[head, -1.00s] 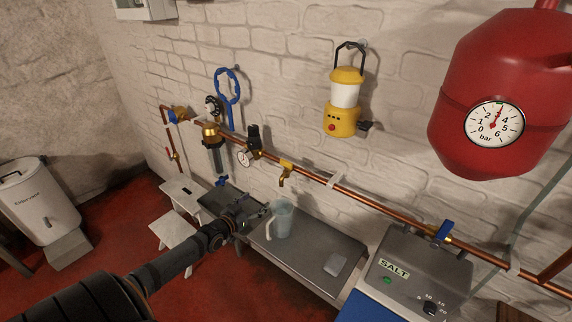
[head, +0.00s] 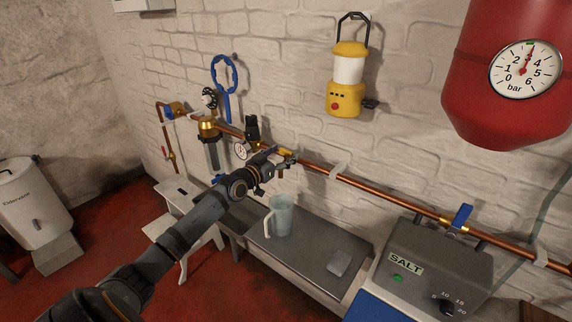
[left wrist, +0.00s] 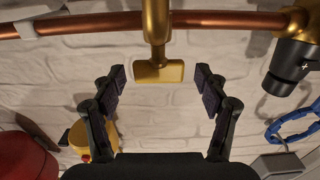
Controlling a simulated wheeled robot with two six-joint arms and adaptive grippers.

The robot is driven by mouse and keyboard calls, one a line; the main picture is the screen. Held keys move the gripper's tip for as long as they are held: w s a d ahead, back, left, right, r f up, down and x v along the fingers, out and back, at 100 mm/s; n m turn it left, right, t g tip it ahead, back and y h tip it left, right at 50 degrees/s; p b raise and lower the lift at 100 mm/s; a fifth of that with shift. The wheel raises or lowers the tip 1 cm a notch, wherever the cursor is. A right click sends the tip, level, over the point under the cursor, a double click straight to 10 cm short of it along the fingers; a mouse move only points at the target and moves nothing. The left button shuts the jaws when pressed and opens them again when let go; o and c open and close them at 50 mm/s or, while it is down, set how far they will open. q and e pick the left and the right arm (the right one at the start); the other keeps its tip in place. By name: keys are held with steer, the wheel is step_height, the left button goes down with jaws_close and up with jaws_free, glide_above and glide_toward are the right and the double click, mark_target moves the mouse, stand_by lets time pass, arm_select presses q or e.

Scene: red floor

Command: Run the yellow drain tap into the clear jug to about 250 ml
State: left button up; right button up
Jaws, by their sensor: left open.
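The yellow drain tap is on the copper pipe. In the left wrist view its flat yellow handle (left wrist: 158,72) lies between my open fingers, with a gap on each side. In the head view my left gripper (head: 283,160) is at the tap and hides most of it. The clear jug (head: 282,217) stands upright on the grey bench, below the gripper, its handle to the left. I cannot make out a water level or a stream. My left gripper also shows in the left wrist view (left wrist: 160,80), open and empty. My right gripper is not in view.
The copper pipe (head: 385,197) runs along the white brick wall. A pressure gauge (head: 242,150) and a filter (head: 212,150) are left of the tap. A yellow lantern (head: 347,80) hangs above. The grey salt unit (head: 430,265) stands to the right.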

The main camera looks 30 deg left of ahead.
arm_select(q)
steer(key=shift+w+d+r, duration=0.15)
steer(key=shift+w, duration=0.7)
steer(key=shift+c, duration=0.4)
steer(key=c, duration=1.1)
steer(key=shift+r, duration=0.1)
steer(key=r+n+y+p, duration=0.1)
steer(key=p, duration=0.5)
steer(key=shift+r, duration=0.2)
steer(key=y+p, duration=0.1)
steer(key=p, duration=0.3)
steer(key=n+y+p, duration=0.1)
steer(key=p, duration=0.3)
steer(key=n+y+p, duration=0.1)
steer(key=p, duration=0.3)
steer(key=shift+w+f+y, duration=0.15)
steer(key=shift+f+y, duration=0.15)
steer(key=shift+f, duration=0.45)
